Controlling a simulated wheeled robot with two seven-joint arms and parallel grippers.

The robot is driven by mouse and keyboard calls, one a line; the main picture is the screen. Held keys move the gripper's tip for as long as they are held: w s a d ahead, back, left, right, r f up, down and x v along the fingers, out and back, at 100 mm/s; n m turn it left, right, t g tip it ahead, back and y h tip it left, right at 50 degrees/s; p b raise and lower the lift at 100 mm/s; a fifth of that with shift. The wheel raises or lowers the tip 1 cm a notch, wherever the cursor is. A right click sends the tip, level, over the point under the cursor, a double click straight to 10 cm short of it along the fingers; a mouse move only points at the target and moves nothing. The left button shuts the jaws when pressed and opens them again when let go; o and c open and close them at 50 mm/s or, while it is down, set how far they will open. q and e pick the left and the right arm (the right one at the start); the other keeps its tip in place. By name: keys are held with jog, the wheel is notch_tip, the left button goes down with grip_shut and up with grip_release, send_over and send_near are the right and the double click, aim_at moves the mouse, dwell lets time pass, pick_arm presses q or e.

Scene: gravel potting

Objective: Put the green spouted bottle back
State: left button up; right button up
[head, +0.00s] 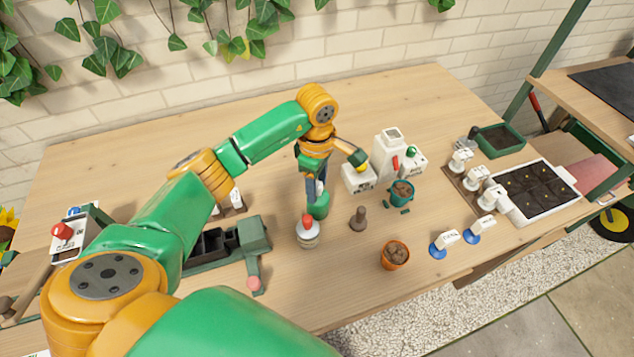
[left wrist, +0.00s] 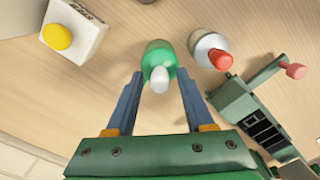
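The green spouted bottle (head: 319,207) is at the middle of the wooden table, and part of it is hidden by my gripper. In the left wrist view the green bottle (left wrist: 158,57) points its white spout toward the camera. My left gripper (head: 316,190) comes down from above, with one finger on each side of the bottle. In the left wrist view the fingertips (left wrist: 160,76) look close against its sides, with no clear gap. I cannot tell whether its base touches the table. My right gripper is not in view.
A white bottle with a red spout (head: 308,235) stands close by, nearer the front. A green rack (head: 225,243) lies left of it. A brown tamper (head: 358,219), a terracotta pot (head: 395,255) and a green pot (head: 401,192) stand to the right. White containers (head: 390,150) stand behind.

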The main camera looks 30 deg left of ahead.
pick_arm(q)
jog(key=shift+r, duration=0.3)
notch_tip(320, 180, up, 5)
jog(key=shift+w+r+b, duration=0.1)
jog(key=shift+r+b, duration=0.05)
jog(key=shift+b, duration=0.45)
notch_tip(320, 180, up, 6)
jog(key=p, duration=0.1)
jog(key=shift+r, duration=0.25)
